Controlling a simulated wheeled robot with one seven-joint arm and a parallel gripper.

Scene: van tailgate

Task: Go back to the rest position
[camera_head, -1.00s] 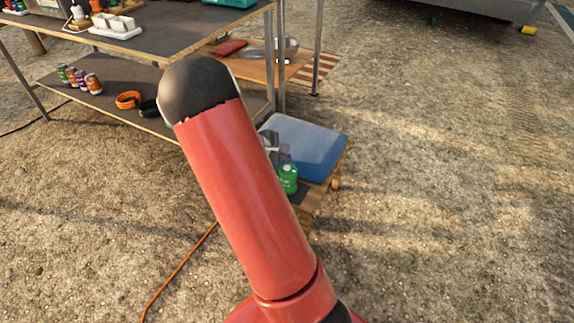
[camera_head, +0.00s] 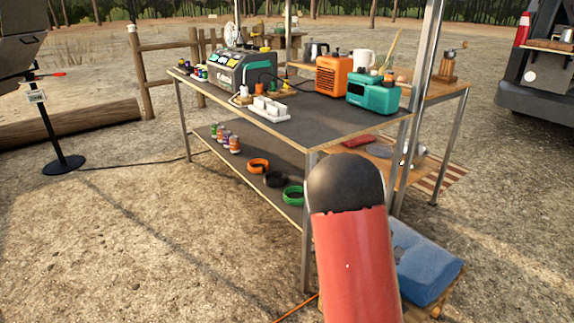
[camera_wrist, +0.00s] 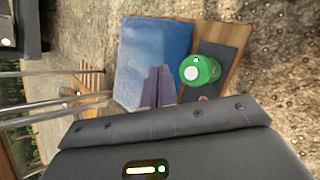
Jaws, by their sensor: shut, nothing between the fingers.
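My gripper (camera_wrist: 159,78) shows in the wrist view as two grey-purple fingers side by side, shut and empty. It lies in front of a blue box lid (camera_wrist: 160,45) and left of a green round container (camera_wrist: 200,70), with no visible hold on either. My red arm with its black joint cap fills the lower right of the head view. It hides the gripper there and part of the low wooden stand with the blue box (camera_head: 425,265).
A two-level workbench (camera_head: 335,122) stands left of and behind my arm; its metal leg (camera_head: 307,235) is close to the arm. Orange (camera_head: 258,165) and green (camera_head: 293,195) rings lie on its lower shelf. Open gravel lies at the front left.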

